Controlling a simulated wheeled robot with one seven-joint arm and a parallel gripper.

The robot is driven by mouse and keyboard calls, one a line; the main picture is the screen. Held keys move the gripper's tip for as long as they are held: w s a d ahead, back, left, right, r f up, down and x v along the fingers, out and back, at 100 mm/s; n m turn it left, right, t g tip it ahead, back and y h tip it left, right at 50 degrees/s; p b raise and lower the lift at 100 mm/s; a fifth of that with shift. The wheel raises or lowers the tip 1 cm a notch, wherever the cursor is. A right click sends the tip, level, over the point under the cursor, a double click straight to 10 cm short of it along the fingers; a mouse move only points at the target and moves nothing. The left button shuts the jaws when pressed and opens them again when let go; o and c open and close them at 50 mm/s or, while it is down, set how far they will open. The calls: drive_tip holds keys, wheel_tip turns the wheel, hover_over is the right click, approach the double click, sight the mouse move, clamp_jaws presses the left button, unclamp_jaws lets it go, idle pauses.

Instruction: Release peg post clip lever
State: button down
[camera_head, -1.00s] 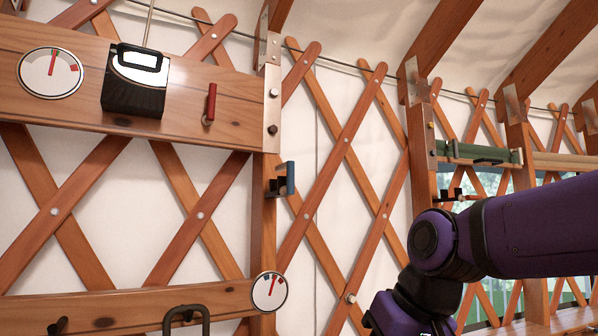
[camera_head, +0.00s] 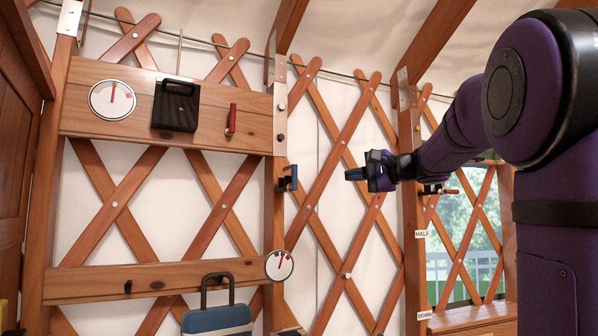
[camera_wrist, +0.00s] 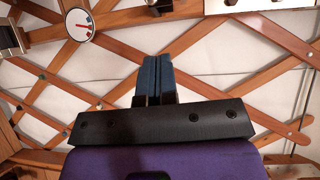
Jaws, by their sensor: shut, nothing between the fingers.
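A dark clip with a blue lever (camera_head: 293,177) is on the left wooden post (camera_head: 280,137), below the upper rail's right end. The lever stands upright. A second dark clip with a red-tipped lever (camera_head: 438,190) is on the right post (camera_head: 411,235), partly behind my arm's line. I cannot tell from the pictures which one is the peg post clip. My gripper (camera_head: 355,174) is shut and empty, pointing left, to the right of the blue lever with a visible gap in the picture. In the wrist view its blue fingers (camera_wrist: 153,77) are together, touching nothing.
The upper rail (camera_head: 85,125) carries a dial (camera_head: 112,99), a black box (camera_head: 176,105) and a red lever (camera_head: 231,120). Lattice (camera_head: 345,150) fills the wall between the posts.

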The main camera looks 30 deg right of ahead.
drive_tip(key=shift+d+r+t, duration=0.4)
drive_tip(key=shift+d+r, duration=0.25)
drive_tip(key=shift+r, duration=0.1)
drive_tip(key=shift+a, duration=0.1)
drive_tip(key=s+a+x, duration=0.1)
drive_tip(key=a+x, duration=0.1)
drive_tip(key=x, duration=1)
drive_tip(key=shift+w+a, duration=0.25)
drive_tip(key=shift+a, duration=0.2)
